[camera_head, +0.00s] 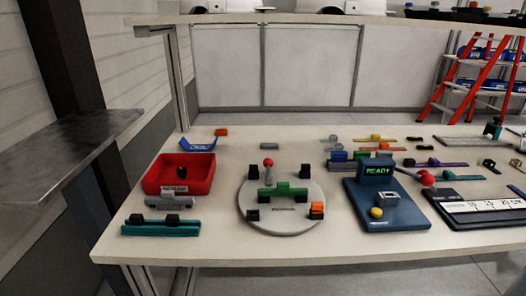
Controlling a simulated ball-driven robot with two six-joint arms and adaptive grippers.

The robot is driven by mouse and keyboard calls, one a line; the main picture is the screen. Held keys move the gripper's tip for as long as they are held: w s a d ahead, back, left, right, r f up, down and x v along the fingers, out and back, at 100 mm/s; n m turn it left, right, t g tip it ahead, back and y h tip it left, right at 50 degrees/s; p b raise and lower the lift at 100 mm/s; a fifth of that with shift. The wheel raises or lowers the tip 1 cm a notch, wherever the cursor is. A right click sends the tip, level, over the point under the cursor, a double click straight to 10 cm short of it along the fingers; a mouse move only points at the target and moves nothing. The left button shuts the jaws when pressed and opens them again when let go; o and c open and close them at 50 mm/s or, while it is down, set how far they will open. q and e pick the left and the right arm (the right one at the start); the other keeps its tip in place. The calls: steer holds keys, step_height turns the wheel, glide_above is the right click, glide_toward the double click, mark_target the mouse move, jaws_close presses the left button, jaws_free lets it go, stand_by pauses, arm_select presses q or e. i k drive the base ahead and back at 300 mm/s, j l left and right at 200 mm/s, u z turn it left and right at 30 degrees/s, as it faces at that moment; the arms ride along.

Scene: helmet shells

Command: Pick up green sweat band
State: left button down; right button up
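A thin green strip (378,149) lies flat among other coloured strips, right of the table's middle. A thicker green bar (283,191) with a raised middle sits on a round grey disc (253,217). A teal bar (160,229) with two black blocks on it lies near the table's front left. I cannot tell for sure from this view which green piece is the sweat band. Neither of my grippers shows.
A red tray (158,180) stands at left. A blue fixture (405,218) with a READY display is right of the disc. A dark board with a white scale (492,208) lies at the right edge.

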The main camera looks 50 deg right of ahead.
mark_target(283, 189)
steer(key=z, duration=1.6)
